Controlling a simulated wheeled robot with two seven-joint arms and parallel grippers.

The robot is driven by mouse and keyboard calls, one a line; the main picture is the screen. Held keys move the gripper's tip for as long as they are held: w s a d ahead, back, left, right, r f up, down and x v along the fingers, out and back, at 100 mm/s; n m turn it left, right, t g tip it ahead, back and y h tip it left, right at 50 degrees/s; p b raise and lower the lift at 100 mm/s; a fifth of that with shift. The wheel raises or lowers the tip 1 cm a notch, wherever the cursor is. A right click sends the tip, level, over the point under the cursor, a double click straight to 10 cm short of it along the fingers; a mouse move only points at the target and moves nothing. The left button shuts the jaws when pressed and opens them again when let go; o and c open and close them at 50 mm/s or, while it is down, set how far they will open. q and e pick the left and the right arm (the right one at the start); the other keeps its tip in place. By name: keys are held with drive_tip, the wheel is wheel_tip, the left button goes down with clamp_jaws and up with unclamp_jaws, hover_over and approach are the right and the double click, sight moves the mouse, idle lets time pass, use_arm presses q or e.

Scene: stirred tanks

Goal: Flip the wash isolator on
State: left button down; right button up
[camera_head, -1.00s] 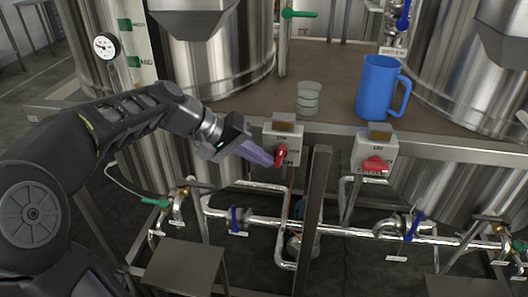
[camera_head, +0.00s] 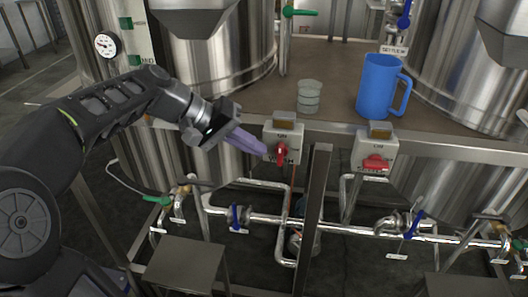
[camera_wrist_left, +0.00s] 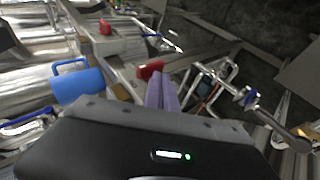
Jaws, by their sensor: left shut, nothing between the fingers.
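Two pale isolator boxes with red handles are fixed to the front edge of the bench. The left isolator box (camera_head: 284,146) has its red handle (camera_head: 281,151) standing close to upright. The right isolator box (camera_head: 374,152) has its red handle (camera_head: 376,163) lying across. Their labels are too small to read surely. My left gripper (camera_head: 262,150) is shut and empty, its purple fingertips just left of the left box's handle. In the left wrist view, the fingers (camera_wrist_left: 163,92) end close to a red handle (camera_wrist_left: 150,69); contact cannot be told. My right gripper is out of view.
A blue jug (camera_head: 379,87) and a clear beaker (camera_head: 309,97) stand on the bench above the boxes. Steel tanks stand on both sides. Pipes with blue-handled valves (camera_head: 236,217) run below, and a steel post (camera_head: 316,200) rises right of the left box.

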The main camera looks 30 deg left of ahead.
use_arm(q)
drive_tip(key=shift+a+f+v, duration=0.1)
drive_tip(key=shift+v, duration=0.55)
drive_tip(key=shift+a+f+v, duration=0.1)
drive_tip(key=shift+f+v, duration=0.05)
drive_tip(key=shift+v, duration=0.5)
drive_tip(key=shift+a+f+v, duration=0.1)
drive_tip(key=shift+a+v, duration=0.05)
drive_tip(key=shift+v, duration=0.5)
drive_tip(key=shift+s, duration=0.1)
